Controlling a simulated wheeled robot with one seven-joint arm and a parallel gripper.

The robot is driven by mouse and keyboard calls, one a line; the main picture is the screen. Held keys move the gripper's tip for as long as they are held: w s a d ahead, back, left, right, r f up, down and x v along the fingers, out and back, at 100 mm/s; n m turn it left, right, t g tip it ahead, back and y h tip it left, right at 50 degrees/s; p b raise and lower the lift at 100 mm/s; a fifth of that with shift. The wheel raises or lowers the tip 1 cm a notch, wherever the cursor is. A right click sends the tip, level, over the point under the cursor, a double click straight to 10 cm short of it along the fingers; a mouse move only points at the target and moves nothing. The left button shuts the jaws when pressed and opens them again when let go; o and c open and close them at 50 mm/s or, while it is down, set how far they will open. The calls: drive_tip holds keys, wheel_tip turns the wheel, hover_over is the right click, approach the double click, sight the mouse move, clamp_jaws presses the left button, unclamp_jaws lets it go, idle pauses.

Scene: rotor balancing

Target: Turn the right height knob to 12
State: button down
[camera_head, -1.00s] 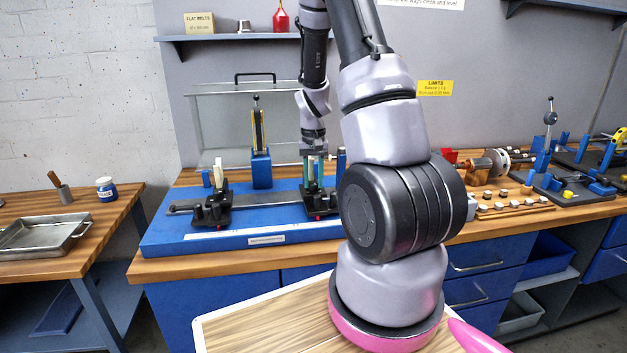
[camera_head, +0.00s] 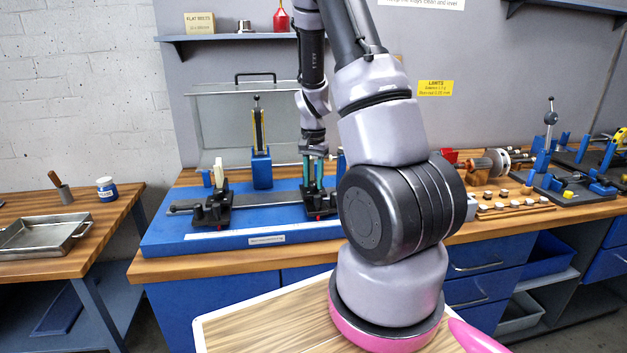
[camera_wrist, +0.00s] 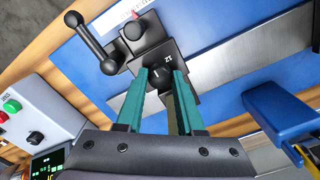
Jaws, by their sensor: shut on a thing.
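The right stand (camera_head: 318,208) is a black block on the blue balancing bench. It also shows in the wrist view (camera_wrist: 177,50), where a small white mark on it reads like an upside-down 12. My gripper (camera_head: 313,182) points down at this stand. In the wrist view, the teal fingers of my gripper (camera_wrist: 165,78) are on either side of the round black height knob (camera_wrist: 158,77) and shut on it. The knob's own pointer is not readable. In the head view, the fingers and stand hide the knob.
The left stand (camera_head: 213,207) has a pale upright piece. A blue post (camera_head: 261,167) with a yellow gauge stands behind. In the wrist view, a black lever with ball ends (camera_wrist: 90,43) lies near the fingers, and a blue block (camera_wrist: 285,112) is at right. A control box (camera_wrist: 30,115) is at left.

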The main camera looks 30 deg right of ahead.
sight(313, 183)
drive_tip(key=c, duration=0.5)
unclamp_jaws()
wheel_tip(313, 183, up, 11)
drive_tip(key=shift+f, duration=0.1)
